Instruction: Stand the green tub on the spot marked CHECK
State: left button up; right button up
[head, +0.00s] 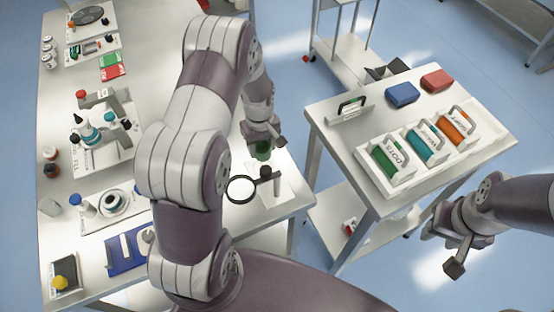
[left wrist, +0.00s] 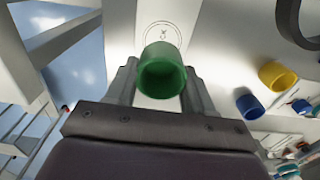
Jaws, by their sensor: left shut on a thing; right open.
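The green tub (head: 263,151) is held by my left gripper (head: 264,142) near the far right edge of the long table. In the left wrist view the tub (left wrist: 162,78) sits between the two fingers, its open mouth toward the camera. My left gripper (left wrist: 160,88) is shut on it. A round printed mark (left wrist: 163,32) with small lettering I cannot read shows just beyond the tub, partly covered by it. I cannot tell whether the tub touches the surface. My right gripper (head: 455,252) is open and empty, over the floor at the lower right.
A magnifier (head: 241,189) on a stand is close to the tub. A yellow tub (left wrist: 278,75) and a blue tub (left wrist: 250,106) show in the left wrist view. A side table (head: 330,115) holds a tray of colored carriers (head: 408,190) and a blue block (head: 402,94).

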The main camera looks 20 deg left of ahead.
aim_at(262, 159)
pick_arm(q)
notch_tip(262, 159, down, 6)
jog(key=shift+a+f+p, duration=0.1)
jog(key=shift+p, duration=0.25)
jog(key=shift+f, duration=0.3)
jog(key=shift+f, duration=0.25)
jog(key=o, duration=1)
jog(key=shift+r, duration=0.1)
